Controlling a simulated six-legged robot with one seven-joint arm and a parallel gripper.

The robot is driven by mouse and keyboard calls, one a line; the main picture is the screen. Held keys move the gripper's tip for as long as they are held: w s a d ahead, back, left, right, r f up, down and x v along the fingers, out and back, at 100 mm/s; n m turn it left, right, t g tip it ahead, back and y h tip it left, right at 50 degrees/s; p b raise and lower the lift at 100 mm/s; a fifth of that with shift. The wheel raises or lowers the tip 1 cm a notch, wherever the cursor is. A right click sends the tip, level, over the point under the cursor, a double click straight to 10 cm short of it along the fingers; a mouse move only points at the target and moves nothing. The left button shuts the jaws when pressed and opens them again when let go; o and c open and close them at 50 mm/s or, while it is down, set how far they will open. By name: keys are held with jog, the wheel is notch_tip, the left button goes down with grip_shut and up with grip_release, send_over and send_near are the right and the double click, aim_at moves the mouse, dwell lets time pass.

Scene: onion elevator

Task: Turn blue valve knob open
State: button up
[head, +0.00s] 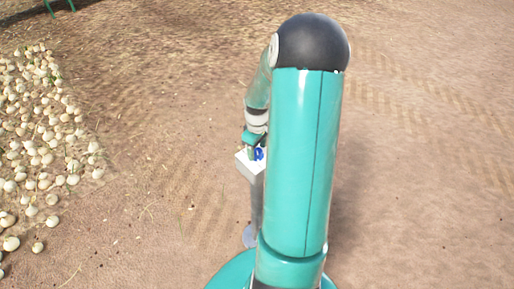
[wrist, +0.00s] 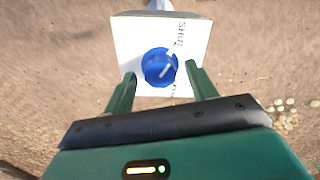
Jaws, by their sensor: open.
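The blue valve knob (wrist: 159,68) sits on the face of a white box (wrist: 126,40) in the wrist view. A pale pointer line shows on the knob, and dark lettering, partly readable as "SHUT", runs beside it on the box. My gripper (wrist: 162,82) is open, with one green finger on each side of the knob and visible gaps between. I cannot tell how deep the fingertips reach. In the head view the knob (head: 259,154) and white box (head: 247,166) show beside my arm, which hides part of them.
The box stands on a grey post (head: 250,236) on bare dirt. Many pale onions (head: 40,150) lie on the ground at the left. A green metal frame (head: 60,6) shows at the top left. The dirt on the right is clear, with tyre tracks.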

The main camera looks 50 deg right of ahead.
jog(key=c, duration=1)
jog(key=shift+m, duration=0.3)
jog(key=m, duration=0.9)
jog(key=shift+m, duration=0.4)
jog(key=m, duration=0.3)
jog(key=shift+m, duration=0.4)
jog(key=m, duration=0.3)
jog(key=shift+m, duration=0.3)
jog(key=m, duration=0.6)
